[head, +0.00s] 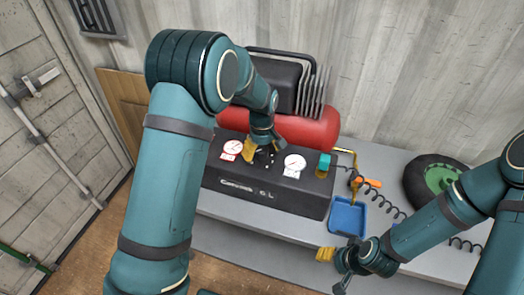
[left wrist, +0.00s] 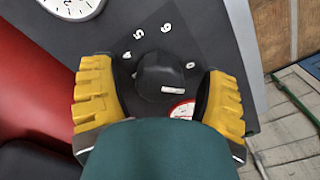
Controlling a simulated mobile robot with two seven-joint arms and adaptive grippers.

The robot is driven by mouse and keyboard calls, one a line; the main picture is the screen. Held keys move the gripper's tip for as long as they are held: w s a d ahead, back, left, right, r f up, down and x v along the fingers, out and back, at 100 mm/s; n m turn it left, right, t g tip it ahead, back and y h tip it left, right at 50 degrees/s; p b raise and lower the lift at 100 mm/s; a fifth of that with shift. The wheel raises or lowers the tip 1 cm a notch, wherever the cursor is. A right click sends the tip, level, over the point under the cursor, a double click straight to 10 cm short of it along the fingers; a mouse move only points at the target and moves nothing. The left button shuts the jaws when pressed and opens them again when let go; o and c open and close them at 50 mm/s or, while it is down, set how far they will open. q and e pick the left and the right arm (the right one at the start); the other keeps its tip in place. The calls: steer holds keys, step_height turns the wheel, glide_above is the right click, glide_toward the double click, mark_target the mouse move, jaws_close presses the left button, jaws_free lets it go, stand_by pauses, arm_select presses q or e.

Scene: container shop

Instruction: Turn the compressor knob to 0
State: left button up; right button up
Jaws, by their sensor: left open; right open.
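The compressor has a black front panel (head: 265,195) with a red tank (head: 310,128) behind it. Its black knob (left wrist: 160,75) shows in the left wrist view, with a white mark at its lower right. White digits, including 4, 5, 6 and a 0 (left wrist: 190,65), lie around it. My left gripper (head: 260,156) is open at the panel. In the head view the gripper mostly hides the knob. My right gripper (head: 336,268) is open and empty near the bench's front edge.
A red-rimmed gauge (head: 232,147) and a white gauge (head: 295,162) flank the left gripper. A blue tray (head: 348,216), a coiled black hose (head: 395,210), an orange-handled tool (head: 368,183) and a green-hubbed wheel (head: 440,178) are on the right of the grey bench (head: 250,228).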

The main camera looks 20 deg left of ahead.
mark_target(262, 149)
arm_select(q)
step_height(262, 149, up, 12)
stand_by(0.5)
steer(key=shift+f, duration=0.1)
